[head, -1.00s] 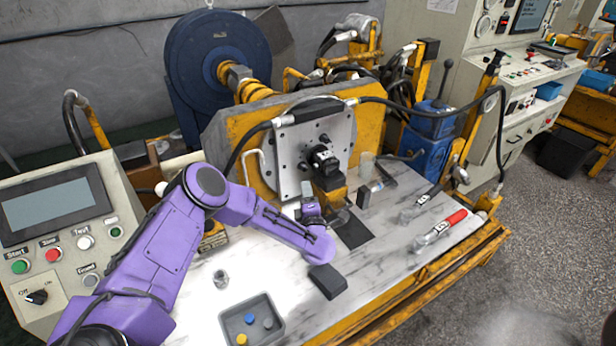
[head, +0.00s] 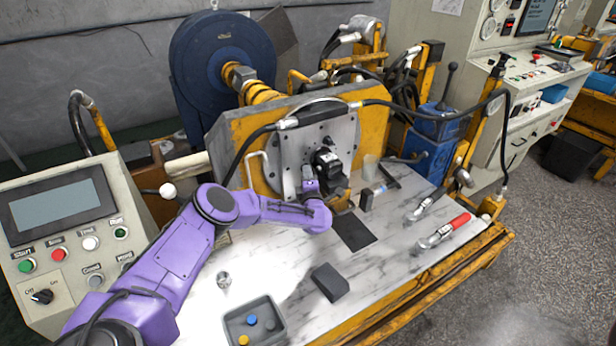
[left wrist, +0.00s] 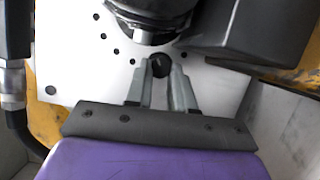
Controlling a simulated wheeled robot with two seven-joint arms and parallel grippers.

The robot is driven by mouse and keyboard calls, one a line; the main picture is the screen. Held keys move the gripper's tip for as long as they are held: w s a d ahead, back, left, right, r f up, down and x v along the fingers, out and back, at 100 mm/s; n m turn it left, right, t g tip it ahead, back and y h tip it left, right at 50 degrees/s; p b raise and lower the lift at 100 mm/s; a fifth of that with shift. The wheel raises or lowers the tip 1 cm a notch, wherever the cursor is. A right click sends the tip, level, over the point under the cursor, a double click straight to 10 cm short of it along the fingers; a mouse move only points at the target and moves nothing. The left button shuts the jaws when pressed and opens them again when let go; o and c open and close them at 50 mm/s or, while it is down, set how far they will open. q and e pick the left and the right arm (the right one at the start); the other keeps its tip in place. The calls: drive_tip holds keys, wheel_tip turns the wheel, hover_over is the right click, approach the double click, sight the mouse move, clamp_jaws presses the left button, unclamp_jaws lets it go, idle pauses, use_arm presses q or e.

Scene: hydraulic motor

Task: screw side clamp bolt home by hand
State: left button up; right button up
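The black hydraulic motor (head: 334,164) sits against the upright light-grey mounting plate (head: 288,152) in the head view. My left gripper (head: 312,186) is at the lower left side of the motor, close to the plate. In the left wrist view its two grey fingers (left wrist: 161,68) point at the plate (left wrist: 100,62) and straddle a small dark round part, apparently the bolt head (left wrist: 160,63). The fingertips are at or very near its sides; whether they grip it is unclear. The motor's dark body (left wrist: 250,30) is just above. My right gripper is out of view.
A grey bin (head: 254,326) with small coloured parts and a dark block (head: 329,282) lie on the marble-like bench top. Red-handled (head: 452,224) and black-handled clamps stand at the right. A black hose (head: 237,150) hangs left of the plate.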

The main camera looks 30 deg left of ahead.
use_arm(q)
clamp_jaws()
drive_tip(key=shift+r+m+g+h, duration=0.2)
drive_tip(key=shift+m+g, duration=0.45)
drive_tip(key=shift+m, duration=0.85)
drive_tip(key=shift+r+m+g+h, duration=0.1)
drive_tip(key=shift+m+g+h, duration=0.4)
drive_tip(key=shift+m, duration=1)
